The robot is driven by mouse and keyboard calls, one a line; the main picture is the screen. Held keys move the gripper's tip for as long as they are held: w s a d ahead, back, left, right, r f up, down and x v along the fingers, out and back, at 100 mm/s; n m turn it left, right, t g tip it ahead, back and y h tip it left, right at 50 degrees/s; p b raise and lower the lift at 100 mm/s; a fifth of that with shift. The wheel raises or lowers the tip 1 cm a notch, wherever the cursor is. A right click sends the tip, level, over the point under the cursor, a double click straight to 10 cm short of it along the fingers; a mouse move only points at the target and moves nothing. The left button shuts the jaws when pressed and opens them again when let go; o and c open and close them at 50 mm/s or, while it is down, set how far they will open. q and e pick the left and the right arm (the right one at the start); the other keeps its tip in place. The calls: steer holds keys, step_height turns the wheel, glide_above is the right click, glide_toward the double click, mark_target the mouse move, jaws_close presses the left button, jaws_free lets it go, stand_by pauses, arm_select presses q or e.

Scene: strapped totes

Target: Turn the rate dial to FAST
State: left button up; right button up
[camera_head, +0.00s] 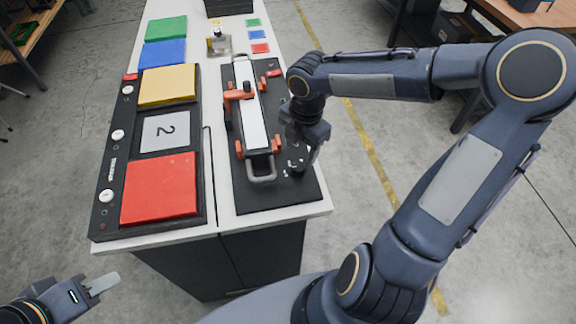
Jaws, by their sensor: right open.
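A dark round dial (297,163) with small light marks around it sits at the near right of a black panel (276,195) on the white table. I take it to be the rate dial. Its labels are too small to read, and its setting cannot be told. My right gripper (303,152) points down at the dial and partly covers it. It is open, and I cannot tell whether its fingers touch the dial. My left gripper (101,284) is low at the left, off the table and far from the dial. Its finger opening is unclear.
A long white bar with a grey handle (262,172) and orange clamps (238,93) lies on the panel left of the dial. A black board (110,215) with red, grey and yellow squares is further left. Colored plates and a small metal fixture (218,43) are behind.

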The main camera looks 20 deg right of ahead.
mark_target(299, 167)
step_height(299, 167, down, 8)
steer(key=shift+w+a+r+b, duration=0.15)
steer(key=shift+r+b, duration=0.1)
steer(key=shift+b, duration=0.3)
steer(key=c, duration=1)
steer(key=shift+o, duration=0.2)
